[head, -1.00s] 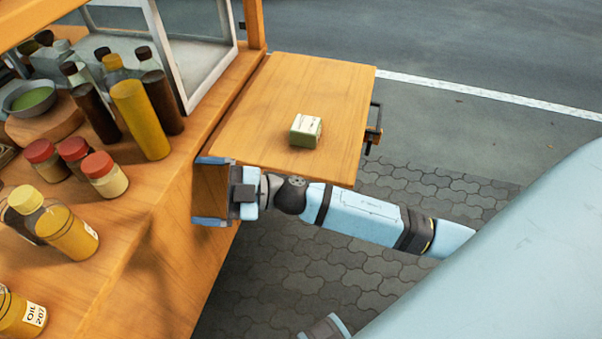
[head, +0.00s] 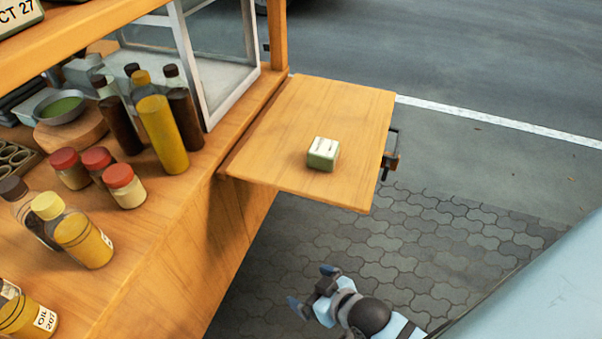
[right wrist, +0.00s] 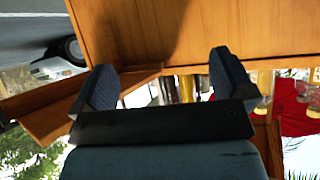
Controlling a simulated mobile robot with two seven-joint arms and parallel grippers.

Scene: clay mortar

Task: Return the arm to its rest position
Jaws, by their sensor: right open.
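My right gripper (head: 314,290) is at the bottom centre of the head view, below and in front of the wooden side shelf, apart from the cart. In the right wrist view its two blue fingers (right wrist: 165,85) stand wide apart with nothing between them. Its arm runs off the bottom edge of the head view. A small green and white block (head: 323,154) sits alone on the side shelf (head: 290,110), away from the gripper. My left gripper does not show.
The wooden cart counter (head: 150,225) at left holds several bottles and jars, including a yellow bottle (head: 163,135), and a bowl of green stuff (head: 61,108). A dark handle (head: 390,155) juts from the shelf's right side. Open paving (head: 420,250) lies right of the cart.

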